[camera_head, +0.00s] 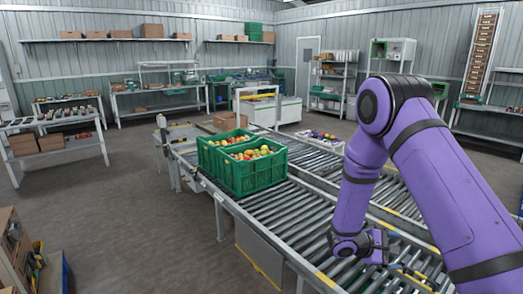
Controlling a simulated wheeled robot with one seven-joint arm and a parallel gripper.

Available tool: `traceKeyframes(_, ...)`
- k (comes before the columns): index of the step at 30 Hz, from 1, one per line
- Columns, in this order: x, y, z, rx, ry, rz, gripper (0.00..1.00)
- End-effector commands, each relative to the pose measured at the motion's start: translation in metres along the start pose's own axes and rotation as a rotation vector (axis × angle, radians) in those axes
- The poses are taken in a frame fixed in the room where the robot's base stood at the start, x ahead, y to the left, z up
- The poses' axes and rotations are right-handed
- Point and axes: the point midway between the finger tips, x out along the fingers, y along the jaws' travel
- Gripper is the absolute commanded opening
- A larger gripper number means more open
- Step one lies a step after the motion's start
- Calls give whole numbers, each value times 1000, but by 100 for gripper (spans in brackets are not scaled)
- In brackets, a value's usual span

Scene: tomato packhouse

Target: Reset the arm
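My purple arm comes in from the right edge of the head view, bends at a high elbow and reaches down over the roller conveyor (266,205). Its wrist hangs low over the near rollers at the lower right. My gripper (408,272) seems to be at the lower right beyond the wrist, small and partly lost against the rollers and yellow parts. I cannot tell whether its fingers are open or shut, or whether they hold anything.
Two green crates (253,177) of red and yellow tomatoes stand on the conveyor, left of my arm. A second roller line runs alongside on the right. Workbenches (160,108) and shelves line the walls. A cardboard box (229,121) stands behind the crates.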

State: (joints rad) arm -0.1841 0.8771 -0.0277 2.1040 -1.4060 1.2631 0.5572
Motion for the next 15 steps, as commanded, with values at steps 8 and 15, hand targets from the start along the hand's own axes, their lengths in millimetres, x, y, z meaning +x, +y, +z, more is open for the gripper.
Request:
traceKeyframes(8,-26,37,81,163,6,-189,86)
traceKeyframes(15,-50,52,148,299,47,-351,86)
